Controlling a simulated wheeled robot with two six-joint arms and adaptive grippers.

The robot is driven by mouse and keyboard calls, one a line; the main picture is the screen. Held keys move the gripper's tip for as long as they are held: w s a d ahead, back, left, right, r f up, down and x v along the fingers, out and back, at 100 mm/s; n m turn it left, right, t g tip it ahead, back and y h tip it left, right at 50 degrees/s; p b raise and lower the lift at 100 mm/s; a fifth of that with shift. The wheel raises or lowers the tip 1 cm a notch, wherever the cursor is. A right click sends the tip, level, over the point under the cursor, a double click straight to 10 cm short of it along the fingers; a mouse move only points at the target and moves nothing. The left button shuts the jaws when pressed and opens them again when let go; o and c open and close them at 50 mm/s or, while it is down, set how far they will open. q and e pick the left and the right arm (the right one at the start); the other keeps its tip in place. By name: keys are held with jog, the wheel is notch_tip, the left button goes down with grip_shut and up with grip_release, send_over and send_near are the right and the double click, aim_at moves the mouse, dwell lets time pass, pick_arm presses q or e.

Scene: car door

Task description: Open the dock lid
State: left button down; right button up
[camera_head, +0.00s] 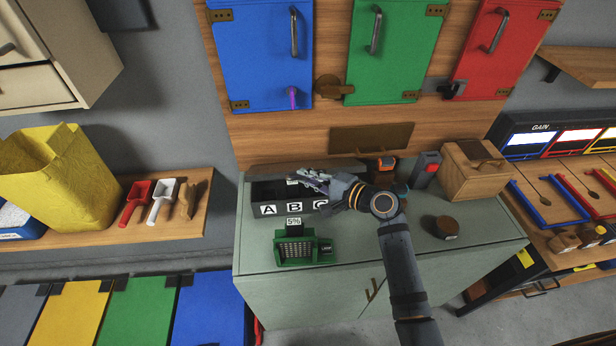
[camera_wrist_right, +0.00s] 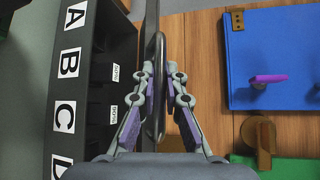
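The dock looks like a long black open-topped box (camera_head: 268,209) with white letter labels on its front, on the grey-green cabinet. In the right wrist view the same box (camera_wrist_right: 105,50) shows labels A to D and small percent tags inside. The dark lid (camera_wrist_right: 153,15) stands upright, nearly edge-on, along the box's back side. My right gripper (camera_wrist_right: 157,75) has a finger on each side of the lid's dark edge or handle and looks shut on it. In the head view my right gripper (camera_head: 312,180) partly hides the box and lid. My left gripper is not in view.
A green device (camera_head: 296,247) tagged 5% stands in front of the box. A wooden box (camera_head: 473,172), a small brown round container (camera_head: 446,227) and an upright grey-and-red item (camera_head: 427,168) stand to the right. Blue, green and red doors (camera_head: 395,45) with handles hang above on the wooden panel.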

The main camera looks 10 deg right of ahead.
jog(key=o, duration=0.5)
jog(key=shift+c, duration=0.2)
jog(key=v, duration=1.2)
